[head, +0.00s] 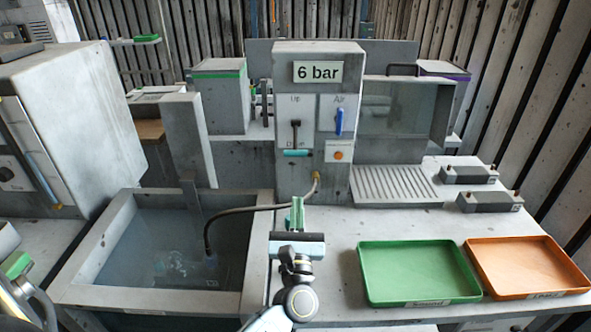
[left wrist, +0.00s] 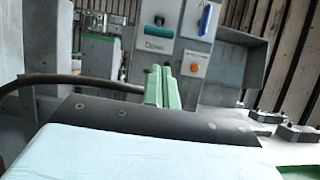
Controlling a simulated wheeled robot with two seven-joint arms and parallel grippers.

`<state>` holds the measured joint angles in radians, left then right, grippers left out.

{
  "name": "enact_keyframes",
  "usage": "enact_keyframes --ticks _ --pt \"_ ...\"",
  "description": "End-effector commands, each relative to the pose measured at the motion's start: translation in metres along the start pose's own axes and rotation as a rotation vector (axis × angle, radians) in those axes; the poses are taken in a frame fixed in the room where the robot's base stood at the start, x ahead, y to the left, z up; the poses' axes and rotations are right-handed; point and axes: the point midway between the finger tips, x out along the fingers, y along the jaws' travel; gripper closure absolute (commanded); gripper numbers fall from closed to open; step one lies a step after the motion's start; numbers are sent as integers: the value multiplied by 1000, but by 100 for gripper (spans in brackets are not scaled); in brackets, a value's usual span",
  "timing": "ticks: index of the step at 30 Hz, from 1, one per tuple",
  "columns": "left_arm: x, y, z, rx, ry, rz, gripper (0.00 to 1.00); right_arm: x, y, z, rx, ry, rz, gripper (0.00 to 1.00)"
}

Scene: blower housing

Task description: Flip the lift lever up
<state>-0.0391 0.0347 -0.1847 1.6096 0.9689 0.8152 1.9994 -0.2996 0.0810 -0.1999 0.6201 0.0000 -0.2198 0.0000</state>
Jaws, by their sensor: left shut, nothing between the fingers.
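The lift lever (head: 296,153) is on the grey control column under the "6 bar" sign. It has a dark stem and a teal handle, which hangs at the low end of its plate, well below the "Up" label. The teal handle also shows in the left wrist view (left wrist: 160,31), just above the lower label. My left gripper (head: 297,204) has green fingers, shut and empty, pointing at the column. It is below and in front of the lever, apart from it; its fingers also show in the left wrist view (left wrist: 160,72). My right gripper is not in view.
A blue air lever (head: 339,122) and an orange button (head: 338,155) sit right of the lift lever. A dark hose (head: 245,209) runs from the column into the water tank (head: 85,272). A green tray (head: 418,272) and an orange tray (head: 528,266) lie on the right bench.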

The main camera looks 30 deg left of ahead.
Motion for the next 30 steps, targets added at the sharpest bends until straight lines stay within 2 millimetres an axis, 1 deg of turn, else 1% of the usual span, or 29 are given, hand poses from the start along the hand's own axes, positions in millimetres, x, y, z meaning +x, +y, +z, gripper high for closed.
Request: enact_keyframes --ticks 3,11,14,17,24,27,30 --pt "1 4 -1 -30 -3 28 100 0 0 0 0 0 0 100" --pt "1 4 0 -29 -3 27 100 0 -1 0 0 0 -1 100" --pt "5 4 0 -28 -5 27 100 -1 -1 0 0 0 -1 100" --pt "16 4 1 -27 -5 27 100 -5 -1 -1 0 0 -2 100" --pt "61 5 2 -25 -7 26 100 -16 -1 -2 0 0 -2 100" --pt "77 6 2 -26 -5 27 100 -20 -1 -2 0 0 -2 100" --pt "90 6 1 -26 -5 27 100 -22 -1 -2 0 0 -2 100"
